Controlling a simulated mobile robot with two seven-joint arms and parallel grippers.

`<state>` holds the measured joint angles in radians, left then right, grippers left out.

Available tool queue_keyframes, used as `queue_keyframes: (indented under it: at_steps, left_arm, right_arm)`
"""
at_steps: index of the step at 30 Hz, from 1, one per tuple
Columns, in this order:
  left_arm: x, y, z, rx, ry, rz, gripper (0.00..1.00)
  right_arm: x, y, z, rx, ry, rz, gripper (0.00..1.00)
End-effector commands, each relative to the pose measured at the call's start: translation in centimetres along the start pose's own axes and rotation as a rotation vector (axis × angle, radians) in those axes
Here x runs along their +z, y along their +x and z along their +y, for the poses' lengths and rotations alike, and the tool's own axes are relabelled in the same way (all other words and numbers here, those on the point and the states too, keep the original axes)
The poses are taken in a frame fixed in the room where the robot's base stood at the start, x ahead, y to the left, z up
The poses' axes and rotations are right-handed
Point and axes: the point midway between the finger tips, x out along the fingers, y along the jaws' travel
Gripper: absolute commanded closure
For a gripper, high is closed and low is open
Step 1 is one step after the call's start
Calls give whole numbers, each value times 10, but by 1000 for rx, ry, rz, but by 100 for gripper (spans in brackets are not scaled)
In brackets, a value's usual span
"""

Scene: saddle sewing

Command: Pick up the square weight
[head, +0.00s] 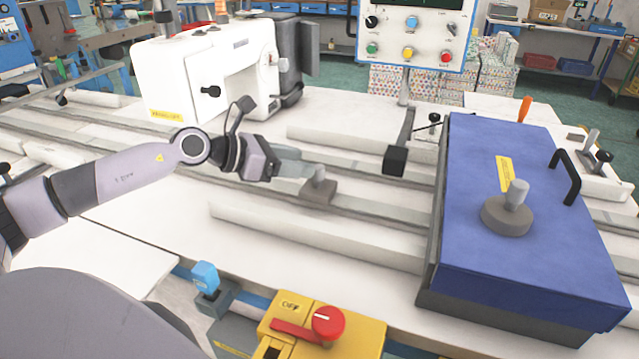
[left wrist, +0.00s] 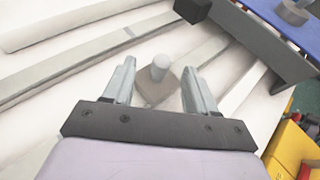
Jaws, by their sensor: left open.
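The square weight (head: 318,190) is a grey-brown block with a round upright knob, standing on the rails of the white table. It also shows in the left wrist view (left wrist: 158,88), between and a little beyond the fingers. My left gripper (head: 302,171) is open, with its fingertips close to the weight's knob in the head view. In the left wrist view a finger stands on each side of the weight, with gaps. I cannot tell whether they touch it. A round weight (head: 507,222) with a similar knob sits on the blue box. My right gripper is not in view.
The blue box (head: 530,190) with a black handle stands at the right. A black block on a bar (head: 395,160) is just right of the weight. A white sewing machine (head: 205,75) stands behind my left arm. A yellow box with a red knob (head: 322,325) is at the front.

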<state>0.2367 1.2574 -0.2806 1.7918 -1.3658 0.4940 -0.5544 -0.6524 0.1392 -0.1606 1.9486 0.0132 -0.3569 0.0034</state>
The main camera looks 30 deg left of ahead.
Motion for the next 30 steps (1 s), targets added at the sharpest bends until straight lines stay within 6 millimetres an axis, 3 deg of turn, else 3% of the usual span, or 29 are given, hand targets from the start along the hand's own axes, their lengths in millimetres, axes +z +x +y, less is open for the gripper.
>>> queue_keyframes:
  at_steps: [7,18,29,30]
  left_arm:
    - [1,10,-1,-1,-1,-2,43]
    - [-3,50,-4,-1,-2,-2,43]
    - [-4,56,-4,-1,2,1,43]
    - [-4,56,-4,-1,2,1,56]
  right_arm:
    - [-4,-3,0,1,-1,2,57]
    - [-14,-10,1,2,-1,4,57]
    - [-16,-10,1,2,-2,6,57]
    - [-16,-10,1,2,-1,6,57]
